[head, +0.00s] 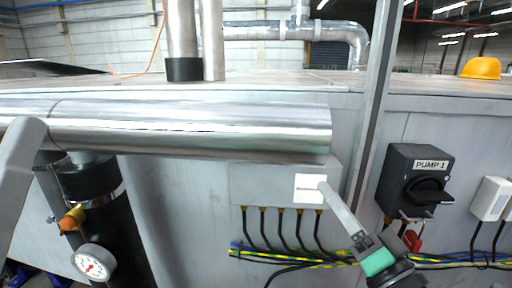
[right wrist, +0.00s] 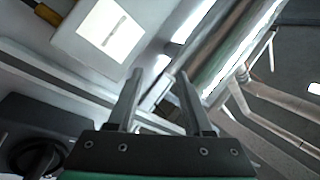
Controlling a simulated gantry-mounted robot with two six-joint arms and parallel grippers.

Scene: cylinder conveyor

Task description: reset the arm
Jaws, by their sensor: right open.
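My right gripper (head: 324,188) comes in from the lower right in the head view, with a green band behind its fingers. Its fingertips overlap a white label (head: 309,188) on a grey junction box (head: 262,185); I cannot tell whether they touch. In the right wrist view the two fingers of the gripper (right wrist: 160,75) are apart, with nothing held between them. The label (right wrist: 112,30) shows at upper left there. A grey bar (head: 22,180) rises at the left edge of the head view; I cannot tell whether it is mine. No left gripper fingers show.
A shiny horizontal pipe (head: 200,130) crosses above the box. Black cables (head: 281,228) hang below it. A PUMP 1 switch (head: 415,180) is right of my right gripper. A pressure gauge (head: 93,263) is at lower left, and a yellow helmet (head: 482,68) lies at upper right.

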